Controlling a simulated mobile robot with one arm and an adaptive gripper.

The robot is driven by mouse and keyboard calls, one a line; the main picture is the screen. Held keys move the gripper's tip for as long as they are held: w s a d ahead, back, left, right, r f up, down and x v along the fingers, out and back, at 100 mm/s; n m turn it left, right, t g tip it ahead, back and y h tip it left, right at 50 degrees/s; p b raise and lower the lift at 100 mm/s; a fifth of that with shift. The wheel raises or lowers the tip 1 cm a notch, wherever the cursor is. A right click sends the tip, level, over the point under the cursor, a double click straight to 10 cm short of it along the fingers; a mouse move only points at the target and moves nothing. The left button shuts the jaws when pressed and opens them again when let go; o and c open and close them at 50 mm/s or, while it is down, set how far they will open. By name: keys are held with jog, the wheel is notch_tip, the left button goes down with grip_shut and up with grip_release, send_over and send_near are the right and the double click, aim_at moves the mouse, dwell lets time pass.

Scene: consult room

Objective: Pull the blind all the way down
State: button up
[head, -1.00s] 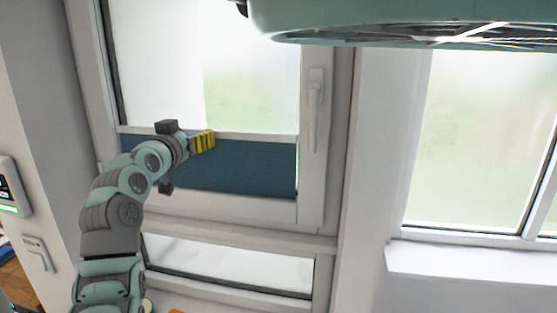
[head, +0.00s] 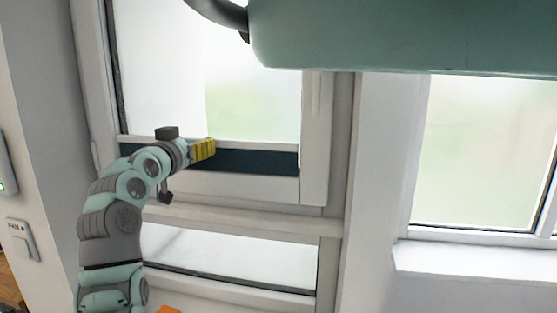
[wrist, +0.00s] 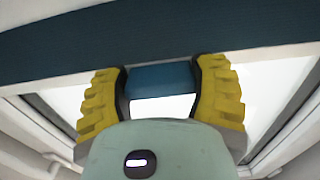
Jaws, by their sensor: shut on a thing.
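The blind (head: 255,161) is a dark blue strip low in the left window, with a white bar (head: 255,145) along its upper edge. Clear glass shows above the bar. In the wrist view the blue fabric (wrist: 160,35) and white bar (wrist: 265,62) cross the top of the picture. My gripper (head: 207,150) has yellow ridged fingers and is at the bar, left of its middle. In the wrist view the fingers (wrist: 160,72) are on either side of a blue pull tab (wrist: 160,82) at the bar, shut on it. My fingers hide part of the tab.
A teal overhead body (head: 400,35) covers the top right of the head view. A window handle (head: 318,95) is on the frame right of the blind. A lower pane (head: 230,250) is below, and another window (head: 475,150) with a sill (head: 470,262) stands to the right.

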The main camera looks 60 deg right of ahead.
jog(key=shift+s+f+b, duration=0.15)
jog(key=shift+f+b, duration=0.25)
jog(key=shift+f, duration=0.2)
jog(key=o, duration=1.3)
jog(key=shift+o, duration=0.2)
jog(key=shift+a, duration=0.15)
jog(key=v, duration=1.1)
jog(key=shift+a, duration=0.4)
jog(key=shift+s+f, duration=0.1)
